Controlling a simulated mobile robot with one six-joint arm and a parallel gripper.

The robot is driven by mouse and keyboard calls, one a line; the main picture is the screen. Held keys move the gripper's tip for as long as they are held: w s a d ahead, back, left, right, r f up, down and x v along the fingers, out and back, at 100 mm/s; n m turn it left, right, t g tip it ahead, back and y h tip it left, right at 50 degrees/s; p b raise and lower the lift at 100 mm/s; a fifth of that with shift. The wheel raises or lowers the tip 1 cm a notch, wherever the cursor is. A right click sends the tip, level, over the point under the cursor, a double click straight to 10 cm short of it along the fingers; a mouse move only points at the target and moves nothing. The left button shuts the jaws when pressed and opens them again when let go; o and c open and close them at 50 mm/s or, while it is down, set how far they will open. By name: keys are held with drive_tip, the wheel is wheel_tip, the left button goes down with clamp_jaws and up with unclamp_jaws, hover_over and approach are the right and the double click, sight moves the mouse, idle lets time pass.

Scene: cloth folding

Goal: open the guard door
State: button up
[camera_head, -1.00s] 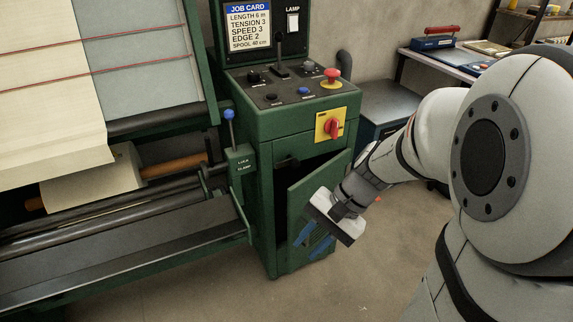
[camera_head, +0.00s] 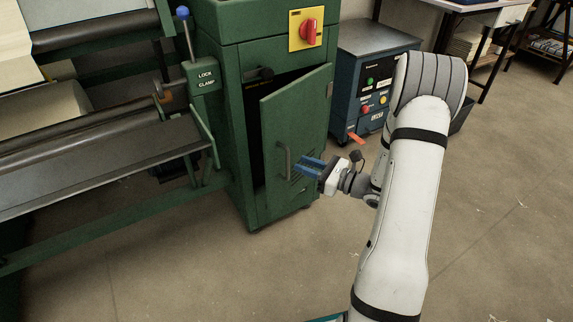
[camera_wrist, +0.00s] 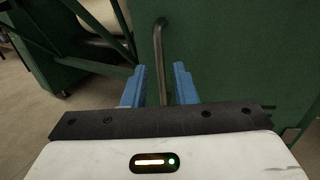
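The green guard door (camera_head: 305,125) on the cabinet stands partly open, with a dark gap along its left edge. Its upright bar handle (camera_head: 284,160) is on the door's left side. My gripper (camera_head: 308,167) is just right of the handle, with its blue fingers pointing left towards it. In the wrist view my gripper (camera_wrist: 158,88) is open, its two blue fingers apart. The handle (camera_wrist: 159,50) shows between and ahead of them, in front of the green door panel (camera_wrist: 225,50). I cannot tell whether the fingers touch the handle.
A red rotary switch (camera_head: 309,33) sits on a yellow plate above the door. A blue-topped lever (camera_head: 184,28) and the machine's rollers are to the left. A dark control box (camera_head: 375,80) stands behind the door to the right. The floor (camera_head: 250,270) in front is clear.

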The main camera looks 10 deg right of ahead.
drive_tip(key=b, duration=0.2)
hover_over(288, 178)
drive_tip(key=shift+w, duration=0.25)
drive_tip(key=shift+c, duration=0.3)
clamp_jaws()
